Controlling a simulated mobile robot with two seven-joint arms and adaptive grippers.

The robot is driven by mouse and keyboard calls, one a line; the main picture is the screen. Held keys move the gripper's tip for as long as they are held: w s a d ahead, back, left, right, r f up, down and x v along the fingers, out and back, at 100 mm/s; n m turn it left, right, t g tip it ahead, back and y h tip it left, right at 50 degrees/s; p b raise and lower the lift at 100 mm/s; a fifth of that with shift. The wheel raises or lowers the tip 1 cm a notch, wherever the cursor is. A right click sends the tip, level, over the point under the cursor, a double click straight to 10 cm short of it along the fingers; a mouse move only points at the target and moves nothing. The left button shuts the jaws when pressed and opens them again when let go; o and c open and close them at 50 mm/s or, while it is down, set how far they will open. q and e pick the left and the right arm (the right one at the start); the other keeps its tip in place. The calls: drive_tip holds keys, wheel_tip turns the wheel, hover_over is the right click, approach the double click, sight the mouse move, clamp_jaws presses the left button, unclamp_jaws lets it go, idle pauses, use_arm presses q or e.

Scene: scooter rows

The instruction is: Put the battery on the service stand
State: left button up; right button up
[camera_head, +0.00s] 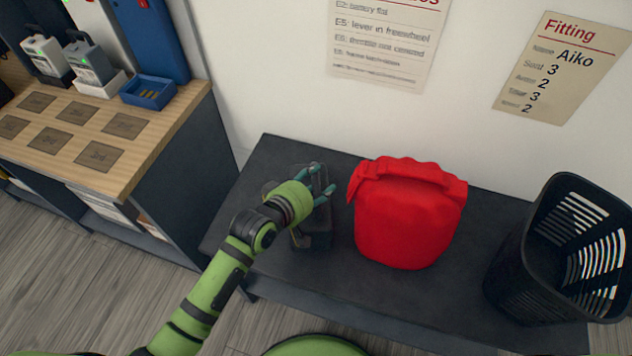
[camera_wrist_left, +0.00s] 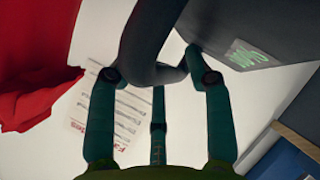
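A dark battery (camera_head: 316,240) with an upright body is on the dark bench (camera_head: 270,270), partly hidden by my left gripper. In the left wrist view, its dark body (camera_wrist_left: 245,25) with green lettering is at the upper right, and its curved dark handle (camera_wrist_left: 150,50) passes between my fingers. My left gripper (camera_head: 325,182) is at the top of the battery; in the left wrist view, its teal fingers (camera_wrist_left: 157,72) are on both sides of the handle, tips bent inward. Whether they press on it is unclear. I cannot single out a separate service stand. My right gripper is out of view.
A red bag (camera_head: 408,220) stands close right of the battery, and a black basket (camera_head: 550,255) is at the bench's right end.

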use_arm(q)
drive_tip(key=v, duration=1.2)
drive_tip(key=shift+p, duration=0.3)
